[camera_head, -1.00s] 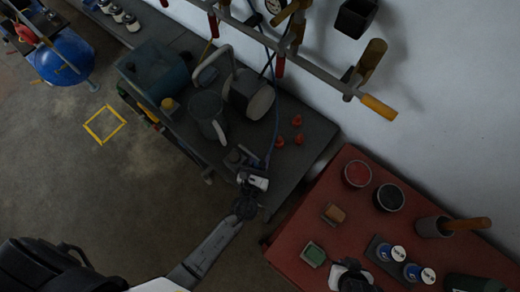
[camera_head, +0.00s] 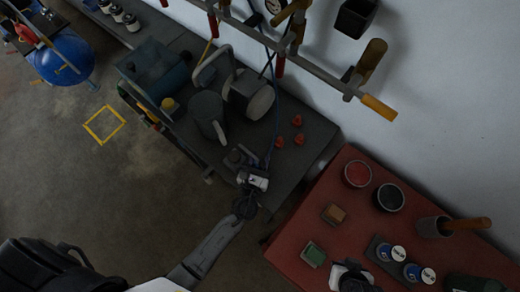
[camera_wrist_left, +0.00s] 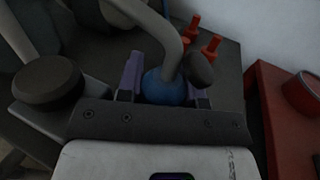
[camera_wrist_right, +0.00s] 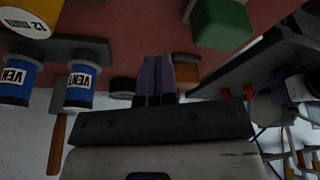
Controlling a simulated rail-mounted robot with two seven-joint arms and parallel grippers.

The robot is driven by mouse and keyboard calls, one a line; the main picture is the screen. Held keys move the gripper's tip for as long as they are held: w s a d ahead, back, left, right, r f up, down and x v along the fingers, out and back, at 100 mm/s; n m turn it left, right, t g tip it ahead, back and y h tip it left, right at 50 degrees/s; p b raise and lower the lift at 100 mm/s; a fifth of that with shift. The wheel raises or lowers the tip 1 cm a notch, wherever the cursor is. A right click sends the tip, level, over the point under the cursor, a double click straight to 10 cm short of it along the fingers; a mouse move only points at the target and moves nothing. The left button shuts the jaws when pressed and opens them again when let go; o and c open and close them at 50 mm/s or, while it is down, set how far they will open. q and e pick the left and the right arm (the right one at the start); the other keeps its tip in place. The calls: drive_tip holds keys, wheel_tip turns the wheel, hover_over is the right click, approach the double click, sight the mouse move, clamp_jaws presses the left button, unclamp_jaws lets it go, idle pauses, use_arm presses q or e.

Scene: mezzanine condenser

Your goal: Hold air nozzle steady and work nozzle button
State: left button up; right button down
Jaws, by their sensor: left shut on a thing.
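My left gripper (camera_head: 253,172) is at the front edge of the dark bench, by the end of a blue hose (camera_head: 275,125). In the left wrist view its purple fingers (camera_wrist_left: 163,82) stand either side of a rounded blue part, which I take for the air nozzle (camera_wrist_left: 163,87), and are shut on it.
The red table (camera_head: 300,213) carries a green block (camera_head: 314,254), a brown block (camera_head: 334,214), round tubs and blue-white cans (camera_head: 397,253). A clamp rail crosses the wall.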

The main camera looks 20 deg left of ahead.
sight(262, 164)
idle(0.4)
drive_tip(key=w+a+r+n+t+y, duration=0.2)
drive_tip(key=w+a+r+n, duration=0.1)
drive_tip(key=a, duration=0.5)
drive_tip(key=w+a+r+n+t+y, duration=0.2)
drive_tip(key=w+a+r+n+y, duration=0.1)
drive_tip(key=w+a+r, duration=0.3)
drive_tip(key=w+a+r+n+t+y, duration=0.2)
drive_tip(key=w+a, duration=0.5)
drive_tip(key=a, duration=0.4)
wheel_tip(262, 164, up, 2)
drive_tip(key=shift+w+r+n+t+y, duration=0.2)
drive_tip(key=shift+n+t+y, duration=0.1)
drive_tip(key=shift+n+y, duration=0.55)
drive_tip(key=shift+a+f, duration=0.1)
drive_tip(key=shift+a, duration=0.05)
drive_tip(key=a+f, duration=0.4)
drive_tip(key=f, duration=0.3)
drive_tip(key=shift+w+f, duration=0.25)
drive_tip(key=shift+w, duration=0.15)
